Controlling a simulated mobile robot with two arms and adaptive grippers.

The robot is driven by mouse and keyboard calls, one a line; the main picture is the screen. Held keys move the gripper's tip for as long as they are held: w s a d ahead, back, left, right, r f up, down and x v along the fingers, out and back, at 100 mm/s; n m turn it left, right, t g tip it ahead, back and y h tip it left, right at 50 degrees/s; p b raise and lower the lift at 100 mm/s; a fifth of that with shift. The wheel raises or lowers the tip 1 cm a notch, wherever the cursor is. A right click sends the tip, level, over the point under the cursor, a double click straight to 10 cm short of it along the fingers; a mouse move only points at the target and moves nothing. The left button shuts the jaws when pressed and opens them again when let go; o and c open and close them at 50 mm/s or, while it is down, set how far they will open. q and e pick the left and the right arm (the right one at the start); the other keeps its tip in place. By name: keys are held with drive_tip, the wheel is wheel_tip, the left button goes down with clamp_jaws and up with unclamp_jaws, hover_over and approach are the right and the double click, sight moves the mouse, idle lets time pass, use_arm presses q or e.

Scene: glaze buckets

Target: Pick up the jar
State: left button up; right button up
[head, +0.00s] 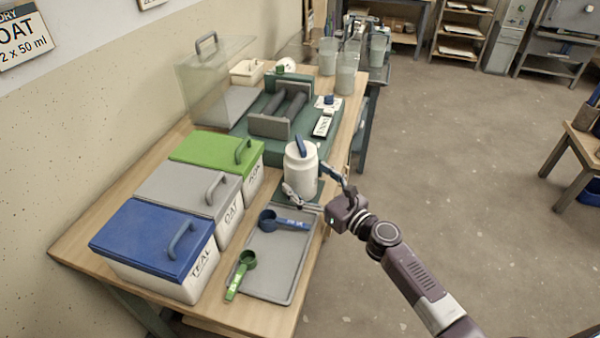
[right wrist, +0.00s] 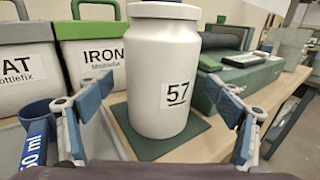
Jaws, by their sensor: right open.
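The white jar (head: 301,172) with a blue-handled lid stands upright on a dark green mat on the workbench. In the right wrist view the jar (right wrist: 162,75) fills the middle, with a label reading 57, and stands on the green mat (right wrist: 160,143). My right gripper (head: 314,182) is open around the near part of the jar in the head view. In the right wrist view its two fingers (right wrist: 165,97) are spread to the left and right of the jar, apart from it. My left gripper is not in view.
A grey tray (head: 280,272) holds a blue scoop (head: 285,222) and a green scoop (head: 241,274) at its edge. Blue, grey and green-lidded buckets (head: 160,240) line the wall side. A green roller machine (head: 283,105) stands behind the jar. Open floor lies right of the bench.

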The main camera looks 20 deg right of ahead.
drive_tip(key=shift+x, duration=1.1)
drive_tip(key=shift+w, duration=0.2)
drive_tip(key=shift+c, duration=0.5)
drive_tip(key=shift+a, duration=0.1)
drive_tip(key=c, duration=1.5)
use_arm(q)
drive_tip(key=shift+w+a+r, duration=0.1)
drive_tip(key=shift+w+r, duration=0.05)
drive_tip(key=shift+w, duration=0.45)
use_arm(e)
drive_tip(key=shift+w+r, duration=0.1)
drive_tip(key=shift+r, duration=0.15)
drive_tip(key=shift+c, duration=0.3)
